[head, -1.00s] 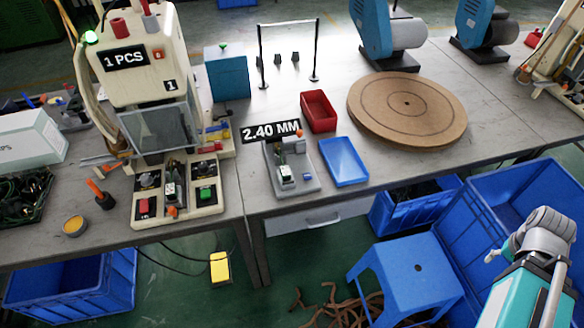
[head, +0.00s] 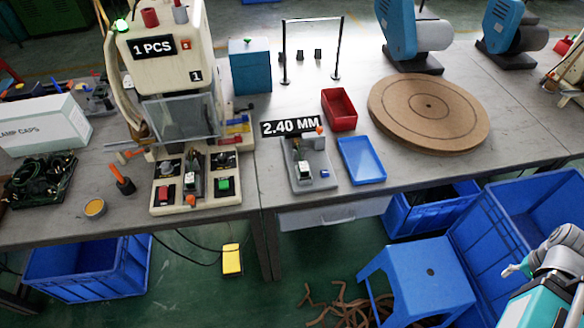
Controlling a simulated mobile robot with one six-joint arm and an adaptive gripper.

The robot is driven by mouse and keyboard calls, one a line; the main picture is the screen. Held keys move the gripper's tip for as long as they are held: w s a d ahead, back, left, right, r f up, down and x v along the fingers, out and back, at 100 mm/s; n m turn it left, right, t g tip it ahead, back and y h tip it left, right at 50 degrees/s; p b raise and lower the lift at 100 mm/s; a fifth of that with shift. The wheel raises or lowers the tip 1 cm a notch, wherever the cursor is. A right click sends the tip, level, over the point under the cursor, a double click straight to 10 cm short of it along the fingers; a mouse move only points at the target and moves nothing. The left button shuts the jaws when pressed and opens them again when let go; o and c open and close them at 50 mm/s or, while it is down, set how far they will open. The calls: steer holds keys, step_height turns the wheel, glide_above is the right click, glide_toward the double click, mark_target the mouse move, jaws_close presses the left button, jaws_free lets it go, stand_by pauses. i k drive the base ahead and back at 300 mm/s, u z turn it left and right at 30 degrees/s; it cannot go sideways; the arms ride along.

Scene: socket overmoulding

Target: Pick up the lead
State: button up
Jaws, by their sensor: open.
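I cannot single out the lead with certainty. A dark tangled heap (head: 40,182), looking like leads with plug ends, lies at the left end of the bench. Dark cable-like pieces (head: 428,192) lie in a blue crate (head: 408,222) under the bench. A small fixture (head: 305,172) under the "2.40 MM" sign holds a white-and-dark plug-like piece. Another dark-and-white piece sits at the front of the press (head: 172,90), between its red and green buttons. Part of my arm shows at the lower right edge. My gripper cannot be made out.
A blue tray (head: 361,160), a red bin (head: 340,110) and a round wooden turntable (head: 430,112) stand on the bench. A blue stool (head: 415,275) and large blue crates crowd the right floor. Brown strips (head: 335,305) litter the floor. A yellow box (head: 232,260) lies under the bench.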

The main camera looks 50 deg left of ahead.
mark_target(303, 166)
steer(key=u, duration=0.1)
steer(key=k, duration=0.9)
steer(key=u, duration=1.75)
steer(key=i, duration=0.5)
